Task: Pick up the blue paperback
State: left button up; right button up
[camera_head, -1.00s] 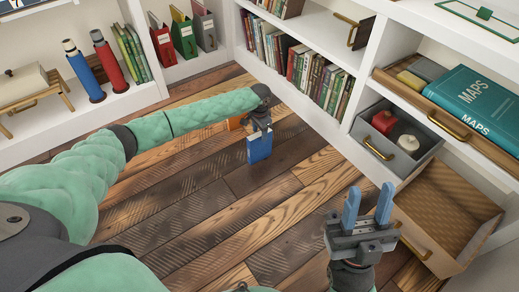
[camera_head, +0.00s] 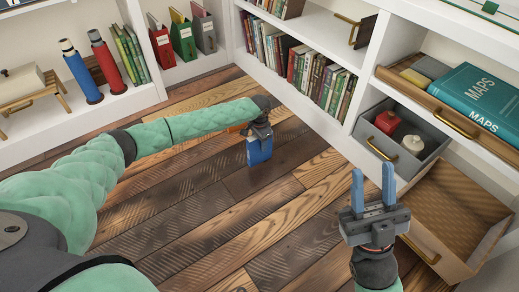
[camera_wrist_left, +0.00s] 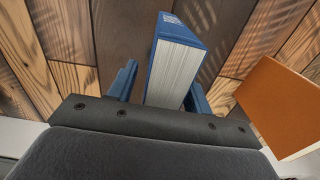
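The blue paperback (camera_head: 259,150) stands upright on the plank floor, with its top below my left gripper (camera_head: 260,136) in the head view. In the left wrist view, the blue paperback (camera_wrist_left: 174,62) shows its blue cover and pale page edges between the two blue fingers of my left gripper (camera_wrist_left: 160,85). A gap shows between the left finger and the book; the right finger is close to the book, and contact there cannot be told. My right gripper (camera_head: 373,178) is open and empty, fingers pointing up, near the drawers.
An orange book (camera_wrist_left: 285,107) stands close beside the blue one, mostly hidden behind my gripper in the head view. A grey drawer (camera_head: 429,124) with red and white objects and an empty wooden drawer (camera_head: 440,205) stick out at right. The middle floor is clear.

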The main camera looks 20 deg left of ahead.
pick_arm(q)
grip_shut()
